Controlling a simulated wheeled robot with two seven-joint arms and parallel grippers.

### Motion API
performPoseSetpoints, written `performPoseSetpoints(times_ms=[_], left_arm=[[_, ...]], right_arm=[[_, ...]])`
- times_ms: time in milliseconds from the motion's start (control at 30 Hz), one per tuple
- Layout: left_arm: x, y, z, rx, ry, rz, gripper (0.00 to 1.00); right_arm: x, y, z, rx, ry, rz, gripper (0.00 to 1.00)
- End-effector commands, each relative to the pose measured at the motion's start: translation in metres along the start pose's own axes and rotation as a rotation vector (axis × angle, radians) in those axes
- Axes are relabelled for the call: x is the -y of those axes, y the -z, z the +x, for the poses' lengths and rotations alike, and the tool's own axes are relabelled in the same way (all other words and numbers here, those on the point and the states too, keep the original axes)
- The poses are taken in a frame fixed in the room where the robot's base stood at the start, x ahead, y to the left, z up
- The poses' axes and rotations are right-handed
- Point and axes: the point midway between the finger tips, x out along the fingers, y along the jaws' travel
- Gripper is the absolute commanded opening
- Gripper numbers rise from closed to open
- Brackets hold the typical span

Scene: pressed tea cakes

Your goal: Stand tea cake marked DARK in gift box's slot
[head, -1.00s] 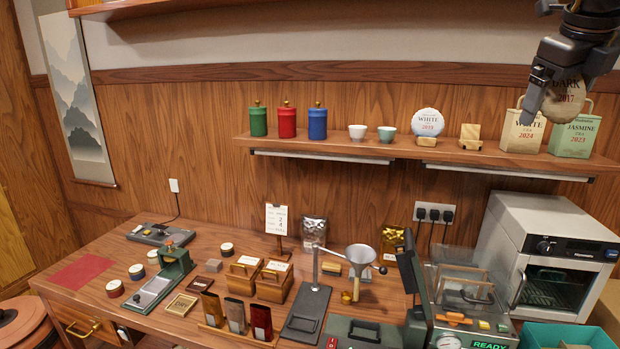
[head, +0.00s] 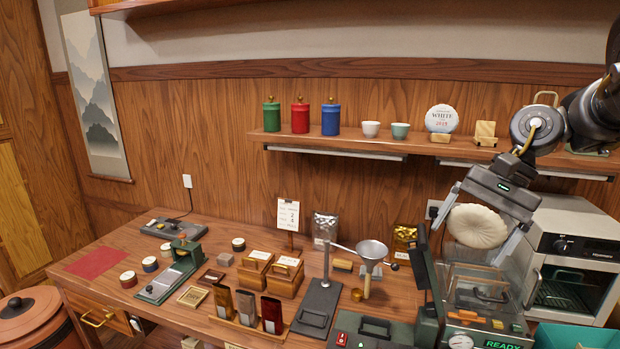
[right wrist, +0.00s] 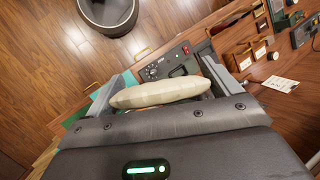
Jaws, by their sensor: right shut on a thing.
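The tea cake (head: 477,227) is a pale round disc with pleated lines on the side facing the head camera; its DARK label is turned away. My right gripper (head: 470,238) is shut on it at opposite edges and holds it in the air, over the right end of the table. In the right wrist view the cake (right wrist: 160,92) shows edge-on between the two fingers. I cannot make out a gift box with a slot in either view. My left gripper is not in view.
Below the held cake is a clear-lidded machine (head: 478,290) with a READY display. A white oven (head: 570,245) stands to its right and a teal crate (head: 575,337) in front. On the shelf are a WHITE cake (head: 441,118), an empty wooden stand (head: 485,134), cups and canisters.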

Motion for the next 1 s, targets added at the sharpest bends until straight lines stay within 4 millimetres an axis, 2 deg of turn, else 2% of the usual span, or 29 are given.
performPoseSetpoints(times_ms=[33,100,300,400,600,1000], left_arm=[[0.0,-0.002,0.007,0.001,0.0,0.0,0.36],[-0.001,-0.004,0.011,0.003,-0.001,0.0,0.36],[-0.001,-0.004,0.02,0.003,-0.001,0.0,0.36],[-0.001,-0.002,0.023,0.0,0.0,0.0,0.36],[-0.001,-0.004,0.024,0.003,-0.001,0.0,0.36],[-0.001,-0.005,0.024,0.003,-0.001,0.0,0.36]], right_arm=[[-0.002,-0.002,0.032,0.043,-0.045,-0.076,0.65],[-0.003,-0.006,0.067,0.096,-0.084,-0.168,0.65],[-0.024,-0.017,0.135,0.101,-0.094,-0.193,0.65],[-0.034,-0.015,0.156,0.098,-0.09,-0.194,0.65],[-0.041,-0.012,0.172,0.095,-0.086,-0.2,0.65],[-0.041,-0.012,0.172,0.095,-0.086,-0.201,0.65]])
